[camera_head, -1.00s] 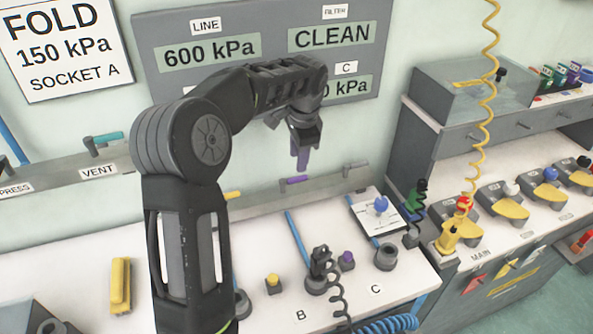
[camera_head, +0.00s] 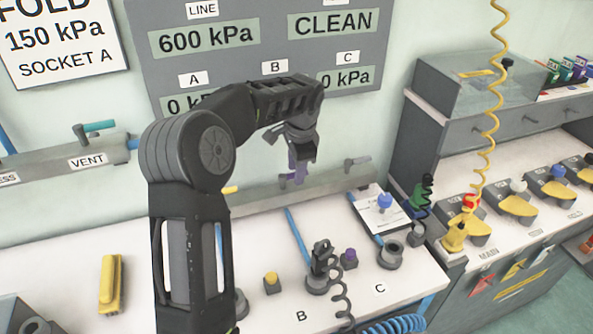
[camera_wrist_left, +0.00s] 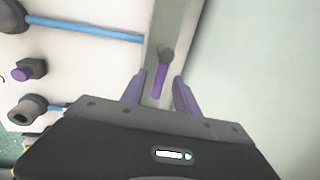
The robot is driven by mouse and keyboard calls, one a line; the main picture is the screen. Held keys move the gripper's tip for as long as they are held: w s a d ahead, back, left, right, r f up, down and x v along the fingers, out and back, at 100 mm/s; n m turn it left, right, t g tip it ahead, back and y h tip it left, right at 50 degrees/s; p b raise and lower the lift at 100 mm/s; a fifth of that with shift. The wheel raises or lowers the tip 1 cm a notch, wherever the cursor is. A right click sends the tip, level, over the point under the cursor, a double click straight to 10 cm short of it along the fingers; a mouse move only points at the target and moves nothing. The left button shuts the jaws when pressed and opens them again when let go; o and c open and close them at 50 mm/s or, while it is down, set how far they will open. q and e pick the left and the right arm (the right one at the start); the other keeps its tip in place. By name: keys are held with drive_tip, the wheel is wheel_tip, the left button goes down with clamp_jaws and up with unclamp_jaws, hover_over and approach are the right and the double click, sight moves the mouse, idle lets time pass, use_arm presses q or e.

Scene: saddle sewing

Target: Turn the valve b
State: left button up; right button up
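The valve with the purple handle (camera_wrist_left: 158,82) sits on the grey rail behind the worktop, with its grey hub at the handle's upper end in the left wrist view. No label shows beside it there. My left gripper (camera_wrist_left: 160,76) is open, with one purple-tinted finger on each side of the handle and a visible gap to each. In the head view the left gripper (camera_head: 296,172) points down at the rail and hides most of this handle. My right gripper is not in view.
A yellow button (camera_head: 271,281), a purple button (camera_head: 348,259) and a socket (camera_head: 390,256) stand on the white worktop in front of the rail. A grey-handled valve (camera_head: 357,163) is farther right on the rail. Blue hoses run across the worktop.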

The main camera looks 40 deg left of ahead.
use_arm(q)
drive_tip(key=shift+c, duration=0.6)
clamp_jaws()
idle(0.7)
